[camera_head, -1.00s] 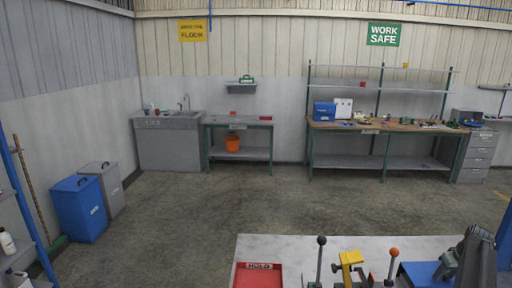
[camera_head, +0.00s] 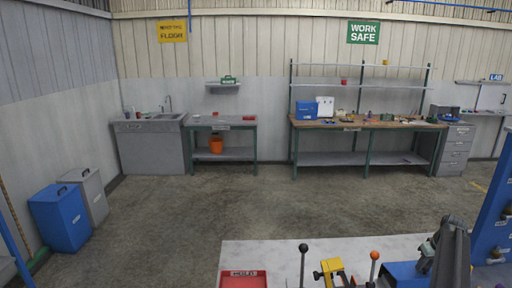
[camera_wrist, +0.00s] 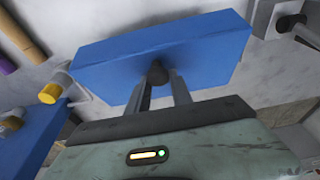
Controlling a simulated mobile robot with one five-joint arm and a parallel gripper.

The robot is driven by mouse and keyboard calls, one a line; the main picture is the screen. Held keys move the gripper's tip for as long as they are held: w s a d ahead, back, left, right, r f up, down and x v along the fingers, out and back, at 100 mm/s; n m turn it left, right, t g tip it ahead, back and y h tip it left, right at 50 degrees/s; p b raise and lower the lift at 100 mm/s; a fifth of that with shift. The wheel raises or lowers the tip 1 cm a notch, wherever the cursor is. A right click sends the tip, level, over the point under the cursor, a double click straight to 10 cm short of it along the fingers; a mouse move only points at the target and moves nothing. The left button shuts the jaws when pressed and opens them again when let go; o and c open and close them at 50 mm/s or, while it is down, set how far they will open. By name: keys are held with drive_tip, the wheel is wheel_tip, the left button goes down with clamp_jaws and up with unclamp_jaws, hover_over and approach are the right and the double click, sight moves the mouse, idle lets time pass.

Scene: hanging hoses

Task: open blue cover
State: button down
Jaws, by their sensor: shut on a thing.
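The blue cover (camera_wrist: 205,42) is a flat blue slab with a dark round knob (camera_wrist: 157,72) on it. It fills the upper middle of the wrist view and looks tilted there. My gripper (camera_wrist: 158,84) is shut on the knob, one finger on each side. In the head view the blue cover (camera_head: 402,274) shows at the lower right on the bench, partly hidden by my arm, with my gripper (camera_head: 427,258) at its right side. I cannot tell whether the cover is raised from what is under it.
On the grey bench (camera_head: 250,252) stand a red tray (camera_head: 243,280), a black-knobbed lever (camera_head: 303,262), a yellow part (camera_head: 331,270) and an orange-knobbed lever (camera_head: 374,262), close left of the cover. A yellow-ended cylinder (camera_wrist: 50,92) is near in the wrist view.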

drive_tip(key=shift+w+d+r+p, duration=0.1)
drive_tip(key=shift+w+r+p, duration=0.75)
drive_tip(key=shift+r+p, duration=0.05)
drive_tip(key=shift+f, duration=0.1)
drive_tip(key=shift+w, duration=0.1)
drive_tip(key=shift+w+d+r+p, duration=0.1)
drive_tip(key=shift+w+r+p, duration=0.45)
drive_tip(key=shift+w+r, duration=0.15)
drive_tip(key=shift+w+f, duration=0.1)
drive_tip(key=shift+w, duration=0.05)
drive_tip(key=shift+w, duration=0.1)
